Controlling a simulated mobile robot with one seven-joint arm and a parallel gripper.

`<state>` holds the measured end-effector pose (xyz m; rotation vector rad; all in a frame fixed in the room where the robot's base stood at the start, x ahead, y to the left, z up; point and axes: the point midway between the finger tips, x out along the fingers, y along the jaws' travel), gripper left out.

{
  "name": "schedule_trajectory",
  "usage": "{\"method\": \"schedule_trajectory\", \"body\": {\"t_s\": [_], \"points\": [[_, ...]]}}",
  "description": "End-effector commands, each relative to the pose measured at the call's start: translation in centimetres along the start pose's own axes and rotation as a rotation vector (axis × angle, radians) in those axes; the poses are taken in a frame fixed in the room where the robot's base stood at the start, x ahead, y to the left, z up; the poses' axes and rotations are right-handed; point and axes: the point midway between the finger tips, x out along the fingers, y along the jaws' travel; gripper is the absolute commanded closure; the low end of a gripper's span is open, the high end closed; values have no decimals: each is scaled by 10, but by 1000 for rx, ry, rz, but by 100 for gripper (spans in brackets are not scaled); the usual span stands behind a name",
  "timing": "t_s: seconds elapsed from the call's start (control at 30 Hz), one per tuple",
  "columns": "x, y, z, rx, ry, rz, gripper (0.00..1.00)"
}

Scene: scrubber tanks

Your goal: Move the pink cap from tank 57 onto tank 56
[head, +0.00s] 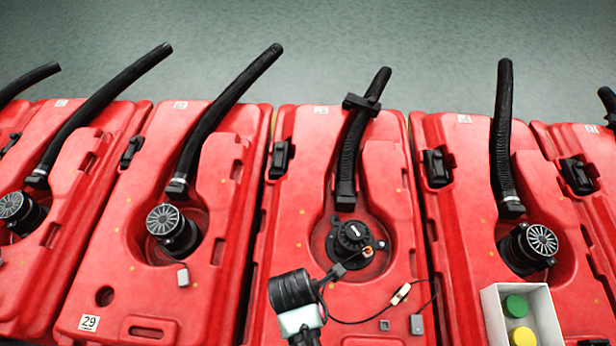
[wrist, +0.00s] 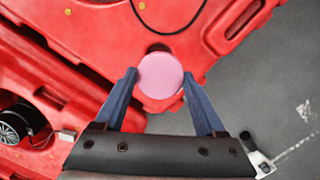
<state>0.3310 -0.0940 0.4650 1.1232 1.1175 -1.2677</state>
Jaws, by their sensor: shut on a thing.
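My gripper (wrist: 160,80) shows in the wrist view with its two blue fingers shut on the round pink cap (wrist: 160,74). The cap is held at the fingertips with its flat face toward the camera, in front of a red tank (wrist: 60,35) edge. How far above the tank it is, I cannot tell. My gripper and the pink cap cannot be made out in the head view. That view shows a row of red tanks, among them a middle one (head: 380,270). Numbers 56 and 57 cannot be read in either view.
One tank carries the label 29 (head: 88,323). A white box (head: 550,320) holds a green cap (head: 514,306) and a yellow cap (head: 522,337) at lower right. Black hoses (head: 503,140) rise from the tanks. A loose cable (head: 345,321) crosses the middle tank. Grey floor (head: 330,50) lies beyond.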

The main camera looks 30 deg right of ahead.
Motion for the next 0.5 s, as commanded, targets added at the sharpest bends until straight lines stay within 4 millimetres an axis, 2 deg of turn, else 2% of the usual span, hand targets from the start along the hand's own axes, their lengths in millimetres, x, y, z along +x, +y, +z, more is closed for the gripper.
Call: {"method": "schedule_trajectory", "body": {"t_s": [0.5], "points": [[-7, 0, 1, 0, 0, 0, 99]]}}
